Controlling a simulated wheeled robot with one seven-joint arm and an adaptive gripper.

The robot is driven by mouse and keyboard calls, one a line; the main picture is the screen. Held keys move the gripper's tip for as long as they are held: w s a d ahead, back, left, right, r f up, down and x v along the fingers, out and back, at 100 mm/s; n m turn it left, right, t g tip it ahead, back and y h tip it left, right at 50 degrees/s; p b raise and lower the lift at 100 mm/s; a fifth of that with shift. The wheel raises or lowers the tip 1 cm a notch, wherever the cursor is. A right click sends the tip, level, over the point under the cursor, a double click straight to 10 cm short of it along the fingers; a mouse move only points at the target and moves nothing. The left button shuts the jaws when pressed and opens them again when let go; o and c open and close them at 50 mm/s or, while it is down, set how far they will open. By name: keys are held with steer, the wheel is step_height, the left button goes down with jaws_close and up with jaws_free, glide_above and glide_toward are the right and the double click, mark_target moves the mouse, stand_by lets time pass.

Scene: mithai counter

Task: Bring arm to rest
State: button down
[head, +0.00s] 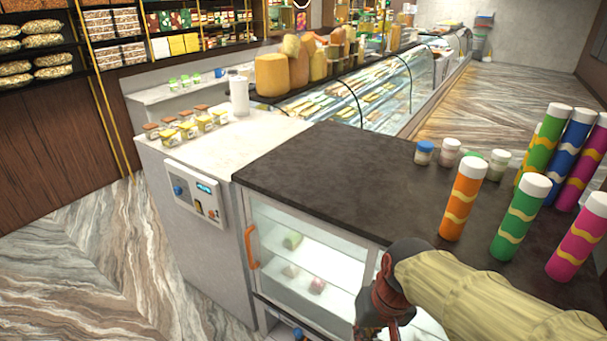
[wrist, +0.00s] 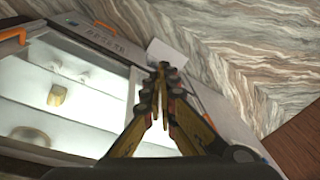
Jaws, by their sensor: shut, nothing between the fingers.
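My gripper (wrist: 162,75) is in the middle of the wrist view, with its yellow and black fingers together and nothing between them. In the head view my yellowish arm reaches in from the lower right, and my gripper hangs at its end, partly cut off by the bottom edge. My gripper is in front of the glass-doored cabinet (head: 340,236) under the dark countertop (head: 330,175). In the wrist view the glass front (wrist: 85,100) lies left of my fingers, with a few small items inside. I cannot tell the gap between my gripper and the cabinet.
An orange tube (head: 463,200), a green tube (head: 520,218) and a pink tube (head: 580,237) stand on the dark countertop near my arm. Small jars (head: 424,153) stand behind them. An orange handle (head: 251,247) sticks out of the cabinet front. The marble floor (head: 90,260) at left is clear.

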steer(key=s+d+r+t+h+b, duration=0.1)
steer(key=s+d+r+t+b, duration=0.3)
steer(key=s+d, duration=0.2)
steer(key=shift+s+d+r, duration=0.4)
